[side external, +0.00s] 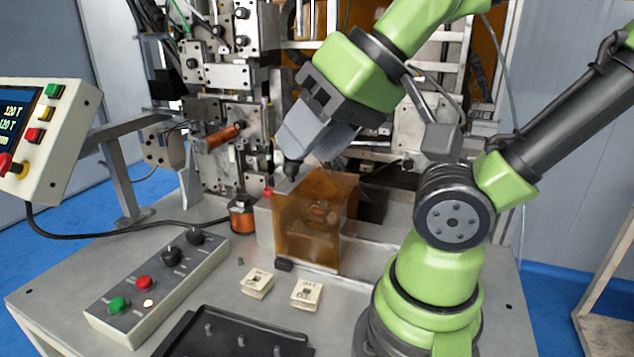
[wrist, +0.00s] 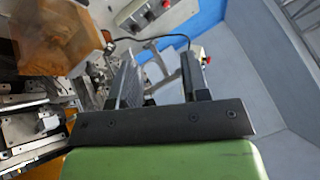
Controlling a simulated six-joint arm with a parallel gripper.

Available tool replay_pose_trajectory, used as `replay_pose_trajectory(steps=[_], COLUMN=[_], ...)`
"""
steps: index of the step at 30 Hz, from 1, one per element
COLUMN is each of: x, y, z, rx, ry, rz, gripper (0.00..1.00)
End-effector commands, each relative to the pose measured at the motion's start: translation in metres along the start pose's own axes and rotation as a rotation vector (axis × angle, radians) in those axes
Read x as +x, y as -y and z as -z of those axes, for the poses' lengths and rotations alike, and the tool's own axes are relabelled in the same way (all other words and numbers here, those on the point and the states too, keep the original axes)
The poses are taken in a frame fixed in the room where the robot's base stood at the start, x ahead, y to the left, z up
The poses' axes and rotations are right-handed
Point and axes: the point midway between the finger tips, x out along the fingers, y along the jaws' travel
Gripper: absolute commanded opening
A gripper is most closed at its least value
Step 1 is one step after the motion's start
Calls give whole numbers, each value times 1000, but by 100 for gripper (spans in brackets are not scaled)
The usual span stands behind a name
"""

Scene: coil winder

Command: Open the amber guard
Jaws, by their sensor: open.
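The amber guard (side external: 308,235) is a see-through box standing on the machine table, with a winding part dimly visible inside. A small dark block (side external: 284,265) sits at its lower front edge. It looks closed around that part. In the wrist view the guard (wrist: 62,38) fills the upper left, beside the jaws. My gripper (side external: 293,168) is tilted down just above the guard's upper left corner; whether it touches cannot be told. In the wrist view my gripper (wrist: 158,65) has its two fingers apart, with nothing between them.
A control box (side external: 160,285) with buttons and knobs lies front left. A copper spool (side external: 242,215) stands left of the guard. Two pale blocks (side external: 306,293) and a black tray (side external: 235,338) are in front. An operator panel (side external: 45,135) stands at far left.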

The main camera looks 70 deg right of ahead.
Motion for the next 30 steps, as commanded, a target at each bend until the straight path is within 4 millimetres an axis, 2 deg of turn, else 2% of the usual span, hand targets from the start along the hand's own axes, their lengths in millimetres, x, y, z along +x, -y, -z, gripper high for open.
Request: replay_pose_trajectory(steps=[1,2,5,8,10,14,18,21,24,27,30], x=[0,0,1,5,11,23,35,40,43,45,51], y=[0,0,-2,-9,-19,-55,-106,-140,-164,-177,-180], z=[0,0,8,28,48,90,121,132,136,138,136], rx=[0,2,28,104,184,364,548,652,719,753,762], ry=[0,0,11,38,68,129,185,211,226,233,238], rz=[0,-1,-22,-72,-118,-193,-236,-247,-248,-248,-245], gripper=[49,56,57,57,57,57,57,57,57,57,57])
